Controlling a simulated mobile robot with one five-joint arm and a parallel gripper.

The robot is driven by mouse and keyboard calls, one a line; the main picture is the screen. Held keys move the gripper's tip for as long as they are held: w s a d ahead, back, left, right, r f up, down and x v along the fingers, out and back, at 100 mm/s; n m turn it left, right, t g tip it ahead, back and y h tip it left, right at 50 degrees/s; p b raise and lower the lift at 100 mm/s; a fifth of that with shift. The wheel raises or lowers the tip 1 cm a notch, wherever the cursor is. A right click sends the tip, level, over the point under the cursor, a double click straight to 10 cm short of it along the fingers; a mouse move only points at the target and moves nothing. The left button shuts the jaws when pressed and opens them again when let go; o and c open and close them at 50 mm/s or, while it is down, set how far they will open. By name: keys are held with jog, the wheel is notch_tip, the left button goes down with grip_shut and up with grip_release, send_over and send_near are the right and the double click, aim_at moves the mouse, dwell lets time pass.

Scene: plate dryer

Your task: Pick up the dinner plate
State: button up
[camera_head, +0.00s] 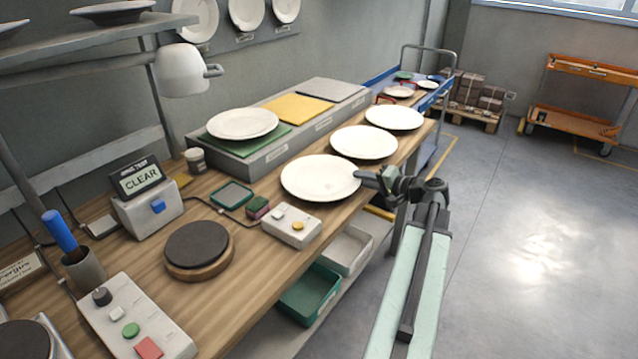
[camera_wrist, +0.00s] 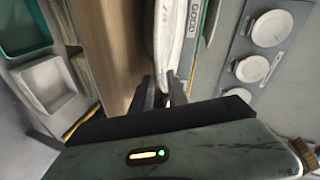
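Several white plates are in view, and I cannot tell by looks alone which one is the dinner plate. The nearest white plate (camera_head: 318,176) lies flat by the front edge of the wooden bench. My gripper (camera_head: 366,178) is at this plate's right rim. In the wrist view the plate shows nearly edge-on (camera_wrist: 167,40), in line with the gap between my fingers (camera_wrist: 162,92). The fingers stand apart. I see no clear grip on the rim, and the exact contact is hidden.
Two more plates (camera_head: 364,142) (camera_head: 394,117) lie farther along the bench (camera_head: 215,283). Another plate (camera_head: 242,123) is on a green mat on a grey block (camera_head: 262,152). A button box (camera_head: 291,226) sits close in front of the nearest plate. Bins (camera_head: 309,292) are below; open floor is right.

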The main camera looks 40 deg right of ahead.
jog(key=shift+x, duration=1.1)
jog(key=shift+s, duration=0.1)
grip_shut()
dwell(0.4)
